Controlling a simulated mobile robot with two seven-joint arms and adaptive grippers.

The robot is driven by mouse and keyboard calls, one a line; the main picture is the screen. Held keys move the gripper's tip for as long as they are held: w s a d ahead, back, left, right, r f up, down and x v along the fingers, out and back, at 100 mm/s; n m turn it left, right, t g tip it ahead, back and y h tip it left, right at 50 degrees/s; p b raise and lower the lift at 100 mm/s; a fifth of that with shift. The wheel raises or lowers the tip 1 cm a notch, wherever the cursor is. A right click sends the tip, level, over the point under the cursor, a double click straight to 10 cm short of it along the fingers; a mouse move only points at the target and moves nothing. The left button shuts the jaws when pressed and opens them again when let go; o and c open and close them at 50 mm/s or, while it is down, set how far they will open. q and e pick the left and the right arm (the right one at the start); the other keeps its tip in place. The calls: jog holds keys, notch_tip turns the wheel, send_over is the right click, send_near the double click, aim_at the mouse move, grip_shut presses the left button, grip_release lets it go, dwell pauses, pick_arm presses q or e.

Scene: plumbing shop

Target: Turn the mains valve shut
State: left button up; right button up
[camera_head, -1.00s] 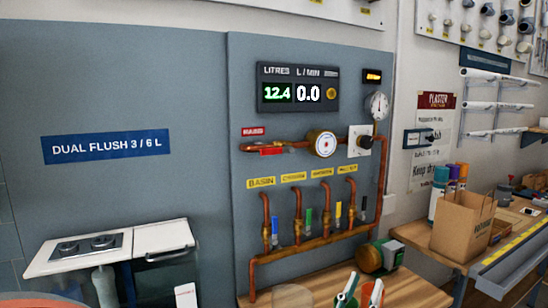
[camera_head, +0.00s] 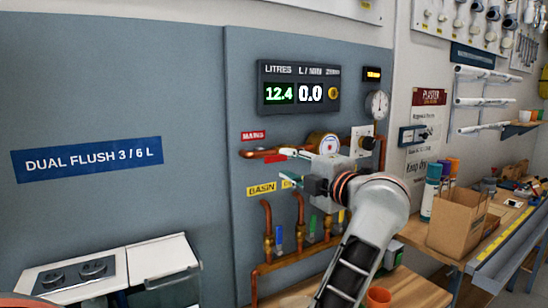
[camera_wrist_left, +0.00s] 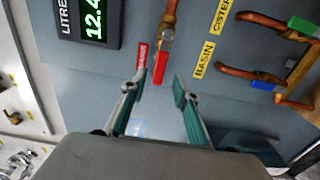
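The mains valve shows as a red lever (camera_head: 274,158) on the copper pipe, below the red label. In the left wrist view the red lever (camera_wrist_left: 160,68) lies roughly in line with its copper pipe. My left gripper (camera_head: 268,167) points left in front of the pipework, its two green-tipped fingers spread. In the left wrist view the left gripper (camera_wrist_left: 158,84) is open, with the lever's end appearing between and just beyond the fingertips. I cannot tell whether they touch. The gripper and arm hide part of the pipes. My right gripper is not in view.
The meter display (camera_head: 298,88) reads 12.4 litres and 0.0. Branch pipes with small coloured levers, one blue (camera_head: 279,236), run below. A cardboard box (camera_head: 458,220) stands on the bench at right. An orange pot (camera_head: 378,299) sits at the lower edge.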

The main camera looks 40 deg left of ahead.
aim_at(276, 159)
pick_arm(q)
jog(key=p+x, duration=0.1)
jog(key=x, duration=0.5)
jog(key=shift+a, duration=0.3)
grip_shut()
